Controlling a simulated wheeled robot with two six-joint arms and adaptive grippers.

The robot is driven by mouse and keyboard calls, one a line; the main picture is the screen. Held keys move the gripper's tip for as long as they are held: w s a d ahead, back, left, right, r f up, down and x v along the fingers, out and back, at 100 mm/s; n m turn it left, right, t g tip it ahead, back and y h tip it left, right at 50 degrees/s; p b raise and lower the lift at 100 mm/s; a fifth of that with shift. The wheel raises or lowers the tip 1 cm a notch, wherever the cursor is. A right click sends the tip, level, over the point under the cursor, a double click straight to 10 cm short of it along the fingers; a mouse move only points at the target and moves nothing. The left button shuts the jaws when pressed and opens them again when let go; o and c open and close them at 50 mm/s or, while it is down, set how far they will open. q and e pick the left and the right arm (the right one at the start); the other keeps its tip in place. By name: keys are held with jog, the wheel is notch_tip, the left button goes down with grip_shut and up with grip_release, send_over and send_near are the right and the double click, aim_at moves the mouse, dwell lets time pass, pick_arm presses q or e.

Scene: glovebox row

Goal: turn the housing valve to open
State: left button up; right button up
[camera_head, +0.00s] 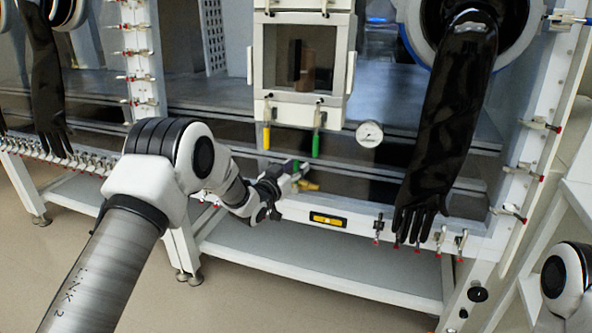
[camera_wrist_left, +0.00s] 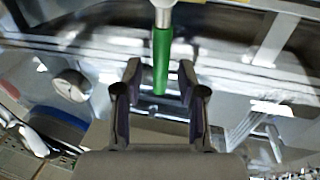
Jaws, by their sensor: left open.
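The housing valve has a green lever and a yellowish body (camera_head: 307,186), low on the front of the glovebox, right beside my left gripper (camera_head: 284,178). In the left wrist view the green lever (camera_wrist_left: 161,62) runs from a pale metal fitting (camera_wrist_left: 163,16) at the top edge down between the two dark fingers. My left gripper also shows in that view (camera_wrist_left: 160,82), open, with a finger on each side of the lever. I cannot tell whether either finger touches it. In the head view the gripper partly hides the valve. My right gripper is out of view.
A yellow handle (camera_head: 266,136) and a green handle (camera_head: 316,143) hang below the window box, just above my left gripper. A round gauge (camera_head: 369,134) is to the right. A black glove (camera_head: 447,130) hangs further right. A lower shelf (camera_head: 320,257) runs below.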

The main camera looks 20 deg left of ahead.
pick_arm(q)
jog(key=shift+w, duration=0.35)
grip_shut()
jog(key=a+f+n+t+y+b, duration=0.1)
jog(key=a+f+n+y+b, duration=0.3)
jog(key=n, duration=1.7)
jog(key=shift+s+a+f+y+b, duration=0.35)
jog(key=shift+a+f+y, duration=0.45)
jog(key=shift+a+f, duration=0.9)
jog(key=shift+d+n, duration=0.1)
jog(key=shift+n, duration=0.2)
jog(key=shift+f, duration=0.1)
